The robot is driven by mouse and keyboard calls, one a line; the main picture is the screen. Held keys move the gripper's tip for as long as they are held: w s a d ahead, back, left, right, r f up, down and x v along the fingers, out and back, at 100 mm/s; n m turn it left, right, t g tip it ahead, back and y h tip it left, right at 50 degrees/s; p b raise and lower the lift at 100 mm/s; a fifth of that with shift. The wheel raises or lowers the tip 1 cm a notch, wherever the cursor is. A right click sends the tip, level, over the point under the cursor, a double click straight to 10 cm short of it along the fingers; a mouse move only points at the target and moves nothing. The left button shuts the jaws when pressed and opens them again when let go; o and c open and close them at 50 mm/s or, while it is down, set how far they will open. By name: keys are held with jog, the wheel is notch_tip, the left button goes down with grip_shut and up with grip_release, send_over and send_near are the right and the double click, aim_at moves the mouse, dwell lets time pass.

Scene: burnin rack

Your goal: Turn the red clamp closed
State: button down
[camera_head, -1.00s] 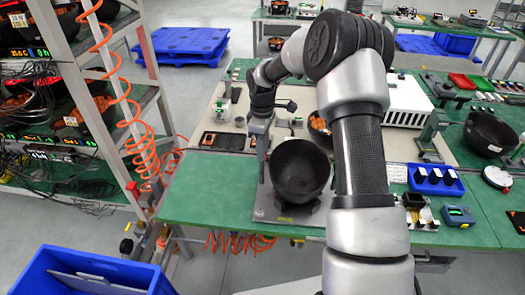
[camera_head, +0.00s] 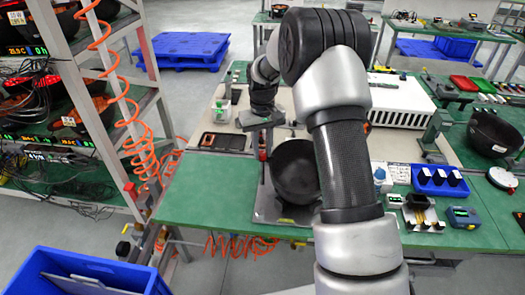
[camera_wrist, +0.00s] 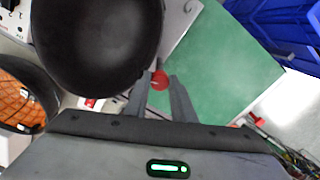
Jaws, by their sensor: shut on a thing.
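The red clamp's round red knob (camera_wrist: 160,80) shows between my fingertips in the wrist view, beside the rim of a black bowl-shaped shell (camera_wrist: 95,40). My gripper (camera_wrist: 161,86) is shut on the knob, one finger on each side. In the head view, a small red part of the clamp (camera_head: 263,155) shows below my gripper, just left of the black shell (camera_head: 296,170). The shell sits tilted on a grey base plate (camera_head: 270,208) on the green bench. The rest of the clamp is hidden or too small to make out.
A metal rack (camera_head: 95,90) with coiled orange hoses stands at the left. A blue bin (camera_head: 85,272) is on the floor at lower left. A blue tray (camera_head: 438,181) and small devices lie right of my arm. The bench's front left stretch (camera_head: 205,205) is clear.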

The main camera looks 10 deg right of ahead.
aim_at(262, 153)
jog(key=shift+a+m, duration=0.1)
jog(key=shift+m, duration=1.9)
jog(key=c, duration=1.5)
grip_release()
notch_tip(262, 153, up, 18)
jog(key=shift+f, duration=0.25)
